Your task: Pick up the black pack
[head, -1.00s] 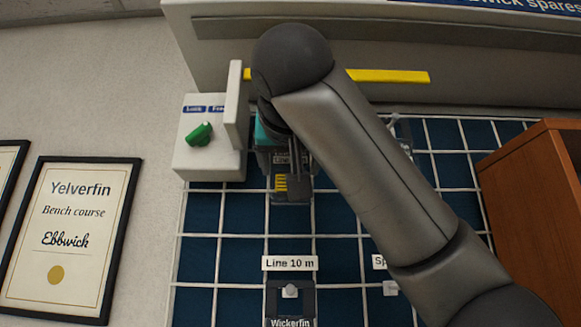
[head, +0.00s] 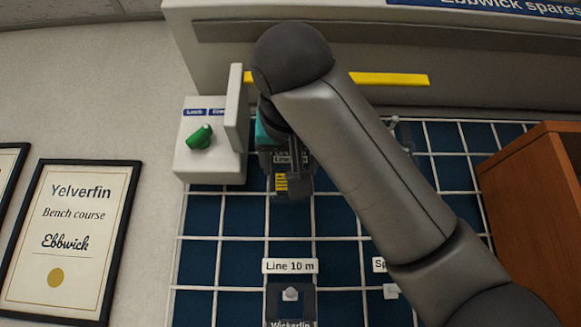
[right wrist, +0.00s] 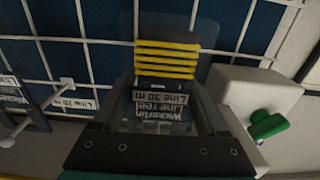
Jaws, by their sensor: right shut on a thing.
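The black pack (head: 293,187) has yellow stripes on its end and hangs in front of the grid panel, just right of the white box with the green knob. In the right wrist view the black pack (right wrist: 160,106) carries a label reading Wickerfin, Line reel, Line 30 m. My right gripper (right wrist: 168,92) is shut on it, with a dark finger along each side. Whether the pack touches the panel is unclear. My left gripper is out of view.
A white box (head: 199,160) with a green knob (head: 199,134) and an upright white plate (head: 235,107) stand close left of the pack. Another dark pack (head: 275,303) hangs below a Line 10 m sign. A brown wooden cabinet (head: 530,205) stands at right.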

